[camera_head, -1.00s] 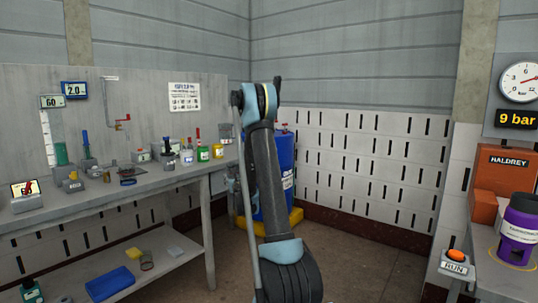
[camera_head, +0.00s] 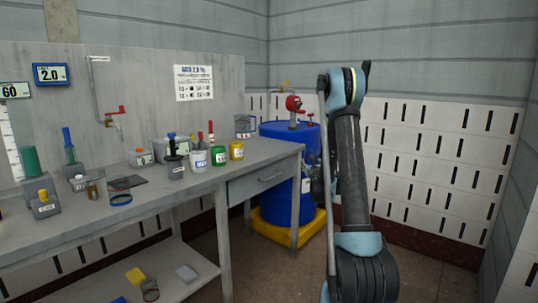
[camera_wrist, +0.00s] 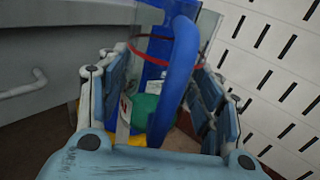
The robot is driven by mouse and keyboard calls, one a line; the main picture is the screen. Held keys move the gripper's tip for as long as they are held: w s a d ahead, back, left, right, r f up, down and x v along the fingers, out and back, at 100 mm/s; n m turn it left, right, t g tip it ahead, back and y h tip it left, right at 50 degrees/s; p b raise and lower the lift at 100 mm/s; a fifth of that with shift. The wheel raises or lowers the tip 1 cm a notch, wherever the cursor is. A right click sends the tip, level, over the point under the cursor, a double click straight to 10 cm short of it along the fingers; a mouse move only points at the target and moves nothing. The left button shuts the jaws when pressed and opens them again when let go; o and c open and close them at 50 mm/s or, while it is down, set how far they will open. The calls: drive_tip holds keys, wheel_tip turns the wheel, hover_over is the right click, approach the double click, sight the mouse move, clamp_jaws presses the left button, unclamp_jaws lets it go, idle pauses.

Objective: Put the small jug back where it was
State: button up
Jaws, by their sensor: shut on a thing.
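In the wrist view, my gripper (camera_wrist: 160,100) is shut on the small jug, which has a thick blue handle (camera_wrist: 180,70) and a red rim (camera_wrist: 150,58) around clear walls. A green patch shows low between the fingers; I cannot tell whether it is in the jug or behind it. In the head view, my arm stands at the right, in front of the white slotted wall. The gripper and the held jug are mostly hidden behind the arm there.
A blue drum (camera_head: 275,200) stands in a yellow tray (camera_head: 270,232) by the bench end. A red-handled tap (camera_head: 113,112) is on the back panel.

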drive_tip(key=shift+w, duration=0.15)
drive_tip(key=shift+d, duration=0.15)
